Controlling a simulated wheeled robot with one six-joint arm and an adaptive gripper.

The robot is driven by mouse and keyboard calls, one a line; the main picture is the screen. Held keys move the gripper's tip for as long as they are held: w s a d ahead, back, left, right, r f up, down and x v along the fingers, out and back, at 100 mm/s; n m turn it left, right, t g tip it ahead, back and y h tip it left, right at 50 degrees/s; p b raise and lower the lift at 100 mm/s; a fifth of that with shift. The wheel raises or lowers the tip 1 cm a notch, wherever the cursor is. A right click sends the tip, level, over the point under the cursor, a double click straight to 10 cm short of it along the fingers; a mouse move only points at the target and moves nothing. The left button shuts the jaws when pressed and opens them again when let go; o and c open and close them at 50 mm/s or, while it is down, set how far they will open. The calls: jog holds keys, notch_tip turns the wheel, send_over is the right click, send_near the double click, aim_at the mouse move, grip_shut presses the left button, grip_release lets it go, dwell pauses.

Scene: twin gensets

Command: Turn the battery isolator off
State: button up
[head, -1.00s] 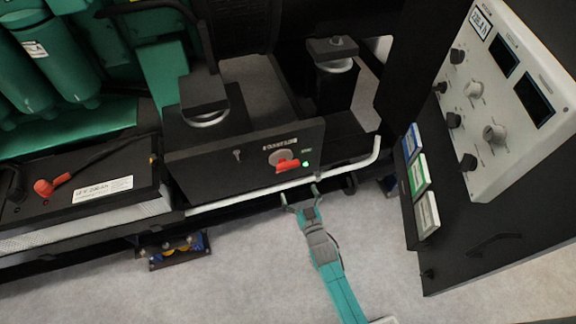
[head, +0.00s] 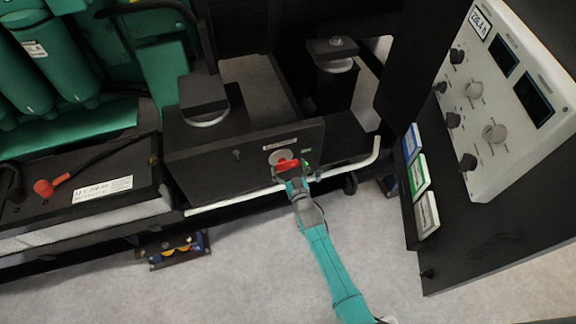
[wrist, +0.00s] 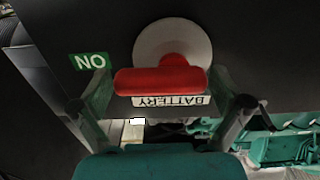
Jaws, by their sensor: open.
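The battery isolator is a red handle (head: 288,164) on a round grey disc (head: 278,156), set on the front of a black box (head: 212,165). In the wrist view the red handle (wrist: 160,80) lies crosswise in front of the pale disc (wrist: 172,38), with a green ON label (wrist: 90,61) to its left and a BATTERY label (wrist: 172,101) just below it. My gripper (head: 292,172) is at the handle in the head view. In the wrist view my gripper (wrist: 168,100) is open, with one finger on each side of the handle. I cannot tell whether either finger touches it.
A pale rail (head: 235,201) runs along below the box. A battery with a red terminal cap (head: 43,188) stands at left. A grey control panel (head: 495,110) with knobs and several coloured cards stand at right.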

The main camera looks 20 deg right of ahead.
jog(key=c, duration=0.8)
jog(key=m, duration=0.4)
jog(key=shift+a+f+m, duration=0.1)
jog(key=shift+f+m, duration=0.15)
jog(key=shift+m, duration=0.15)
jog(key=m, duration=0.4)
jog(key=shift+w+a+f+m, duration=0.1)
jog(key=shift+a+f+m, duration=0.1)
jog(key=shift+m, duration=0.1)
jog(key=m, duration=0.4)
jog(key=shift+a+f, duration=0.15)
jog(key=shift+a+m, duration=0.2)
jog(key=shift+m, duration=2)
